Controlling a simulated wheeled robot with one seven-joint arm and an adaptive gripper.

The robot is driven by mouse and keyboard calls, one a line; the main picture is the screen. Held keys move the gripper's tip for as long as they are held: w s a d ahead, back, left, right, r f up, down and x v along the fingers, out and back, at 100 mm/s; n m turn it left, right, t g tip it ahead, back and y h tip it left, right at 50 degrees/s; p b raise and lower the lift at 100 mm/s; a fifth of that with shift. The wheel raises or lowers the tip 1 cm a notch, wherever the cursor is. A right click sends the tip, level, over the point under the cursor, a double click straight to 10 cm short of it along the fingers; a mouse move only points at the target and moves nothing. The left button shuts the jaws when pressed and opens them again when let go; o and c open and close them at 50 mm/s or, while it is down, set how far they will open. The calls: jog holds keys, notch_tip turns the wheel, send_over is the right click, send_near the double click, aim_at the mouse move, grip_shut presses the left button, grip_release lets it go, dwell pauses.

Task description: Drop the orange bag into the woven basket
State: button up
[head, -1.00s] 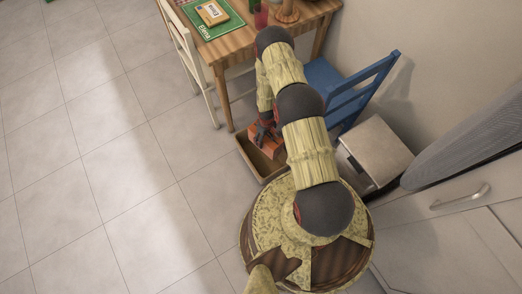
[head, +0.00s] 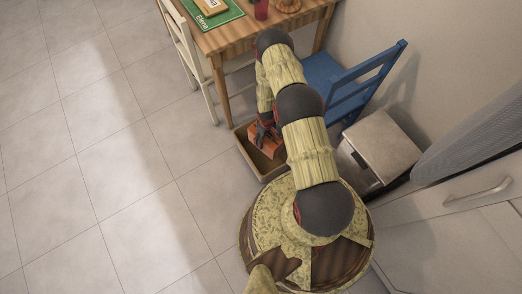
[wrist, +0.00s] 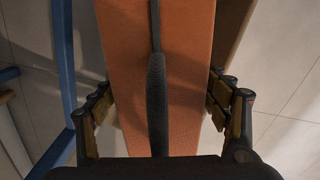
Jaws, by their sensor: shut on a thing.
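The orange bag (head: 270,148) hangs from my gripper (head: 265,133) in the head view, over or inside the opening of the brown woven basket (head: 248,164) on the floor. How far its underside is above the basket bottom cannot be told. In the wrist view, the bag (wrist: 185,60) fills the middle, with its dark handle running up the centre. My gripper (wrist: 162,105) is shut on the bag, with its fingers on both sides. A brown strip at the upper right of that view may be part of the basket (wrist: 229,35).
A wooden table (head: 215,47) with a green mat (head: 222,22) stands behind, with a white chair (head: 186,50) at its left. A blue chair (head: 352,95) and a small pale cabinet (head: 383,145) stand right of the basket. The tiled floor to the left is clear.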

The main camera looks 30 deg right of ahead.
jog(key=o, duration=1.4)
jog(key=shift+o, duration=0.4)
notch_tip(320, 180, up, 12)
